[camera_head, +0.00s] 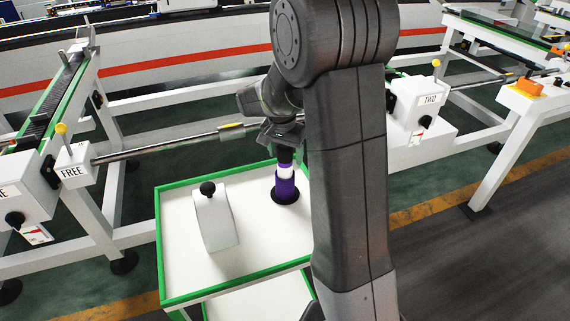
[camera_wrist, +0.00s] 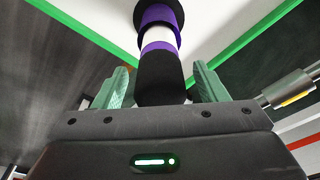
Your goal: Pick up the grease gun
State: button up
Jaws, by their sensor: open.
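The grease gun, as I take it, is the purple, white and black cylinder (camera_head: 286,186) standing upright on a white tray with a green rim (camera_head: 235,292). In the wrist view its black end (camera_wrist: 160,75) lies between the two green-padded fingers of my gripper (camera_wrist: 161,88). Gaps show on both sides, so the fingers are open around it and not pressed on it. In the head view my gripper (camera_head: 283,137) is at the top of the cylinder, partly hidden by my arm.
A white wedge-shaped block with a black knob (camera_head: 216,220) stands on the tray left of the cylinder. A metal bar (camera_head: 190,140) runs behind it from a white box marked FREE (camera_head: 73,168). A box marked TWO (camera_head: 424,100) is at right. The tray's front left is clear.

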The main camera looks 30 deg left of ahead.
jog(key=shift+c, duration=0.3)
jog(key=c, duration=1)
jog(key=shift+r, duration=0.1)
notch_tip(320, 180, up, 10)
jog(key=shift+f+b, duration=0.1)
jog(key=shift+b, duration=0.5)
jog(key=shift+o, duration=1.3)
jog(key=shift+c, duration=1.3)
